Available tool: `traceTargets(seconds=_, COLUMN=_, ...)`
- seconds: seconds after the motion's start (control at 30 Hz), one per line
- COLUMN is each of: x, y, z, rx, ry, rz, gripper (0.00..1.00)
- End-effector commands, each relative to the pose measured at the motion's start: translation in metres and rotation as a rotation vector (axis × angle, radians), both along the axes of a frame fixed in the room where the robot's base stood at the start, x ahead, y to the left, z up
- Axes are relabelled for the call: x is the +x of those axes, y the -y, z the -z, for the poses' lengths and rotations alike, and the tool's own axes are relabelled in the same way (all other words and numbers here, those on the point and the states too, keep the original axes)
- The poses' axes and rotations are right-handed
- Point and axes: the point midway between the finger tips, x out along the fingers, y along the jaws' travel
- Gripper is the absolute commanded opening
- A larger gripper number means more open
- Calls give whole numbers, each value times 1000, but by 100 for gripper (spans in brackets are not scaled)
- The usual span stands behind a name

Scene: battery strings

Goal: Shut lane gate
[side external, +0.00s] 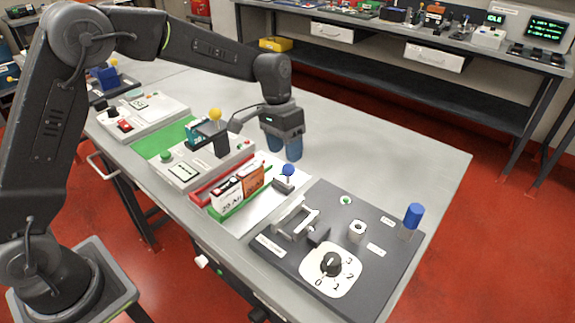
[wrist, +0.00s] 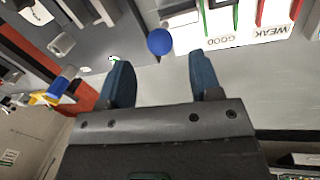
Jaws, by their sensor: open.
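A lever with a blue ball knob (side external: 288,170) stands on a small grey block at the right end of the white lane plate (side external: 257,212). It looks like the lane gate's handle, but whether the gate is open or shut I cannot tell. The blue ball (wrist: 160,41) also shows in the wrist view, just beyond the gap between my fingertips. My gripper (side external: 282,149) is open and empty, its blue fingers pointing down behind the knob. In the wrist view, the open fingers (wrist: 161,75) are apart, and lanes marked GOOD (wrist: 219,40) and WEAK (wrist: 270,34) lie beyond.
A white-and-black battery (side external: 227,195) and an orange one (side external: 251,179) stand in the green-edged lane. A dark panel (side external: 350,245) with a dial, a clamp and a blue-topped post (side external: 413,215) lies to the right. A yellow-knobbed lever (side external: 215,115) stands left. The bench behind my gripper is clear.

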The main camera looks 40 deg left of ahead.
Motion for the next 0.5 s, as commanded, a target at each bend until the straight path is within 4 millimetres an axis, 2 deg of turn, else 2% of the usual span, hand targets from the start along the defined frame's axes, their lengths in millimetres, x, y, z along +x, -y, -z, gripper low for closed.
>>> traceTargets(seconds=0.03, x=-1, y=2, z=11, rx=0, ry=-4, rz=2, gripper=58)
traceTargets(seconds=0.2, x=-1, y=7, z=35, rx=0, ry=-2, rz=1, gripper=58)
traceTargets(seconds=0.5, x=-2, y=9, z=48, rx=0, ry=0, rz=1, gripper=58)
